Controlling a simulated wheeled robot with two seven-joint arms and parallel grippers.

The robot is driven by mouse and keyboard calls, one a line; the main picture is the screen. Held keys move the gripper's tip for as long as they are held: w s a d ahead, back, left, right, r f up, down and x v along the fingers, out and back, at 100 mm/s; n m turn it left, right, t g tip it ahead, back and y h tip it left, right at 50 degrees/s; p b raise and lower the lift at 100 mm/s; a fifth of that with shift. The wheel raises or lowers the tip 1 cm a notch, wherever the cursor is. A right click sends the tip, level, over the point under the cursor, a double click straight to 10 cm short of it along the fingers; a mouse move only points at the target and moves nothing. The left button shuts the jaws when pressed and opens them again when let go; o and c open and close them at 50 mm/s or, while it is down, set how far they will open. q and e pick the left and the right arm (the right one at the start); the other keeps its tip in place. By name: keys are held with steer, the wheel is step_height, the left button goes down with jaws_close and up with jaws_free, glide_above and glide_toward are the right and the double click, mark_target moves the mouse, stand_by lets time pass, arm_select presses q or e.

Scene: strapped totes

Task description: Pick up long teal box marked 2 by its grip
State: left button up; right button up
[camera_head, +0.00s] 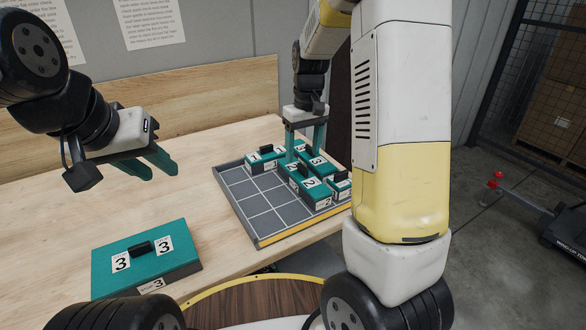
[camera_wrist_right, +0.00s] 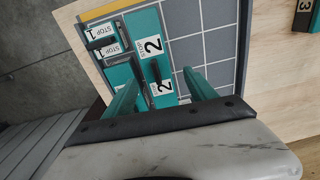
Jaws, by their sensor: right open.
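The long teal box marked 2 (camera_head: 318,194) lies in the gridded tray (camera_head: 262,218), on the tray's right side. In the right wrist view the box (camera_wrist_right: 137,22) shows two "2" labels and a black grip (camera_wrist_right: 156,72) between them. My right gripper (camera_head: 304,148) points down over the tray, open. In its wrist view the two teal fingers (camera_wrist_right: 160,75) appear on either side of the grip, apart from it; their height above the box is hard to tell. My left gripper (camera_head: 158,172) is open and empty above the table, left of the tray.
A large teal box marked 3 (camera_head: 177,262) lies on the wooden table (camera_head: 205,150) at front left. The tray's left cells are empty.

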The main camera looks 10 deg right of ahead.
mark_target(303, 175)
steer(key=f, duration=0.3)
steer(key=w+f, duration=0.1)
steer(key=f, duration=0.6)
steer(key=shift+w+d+f, duration=0.1)
steer(key=shift+w+d, duration=0.05)
steer(key=shift+w, duration=0.05)
jaws_close()
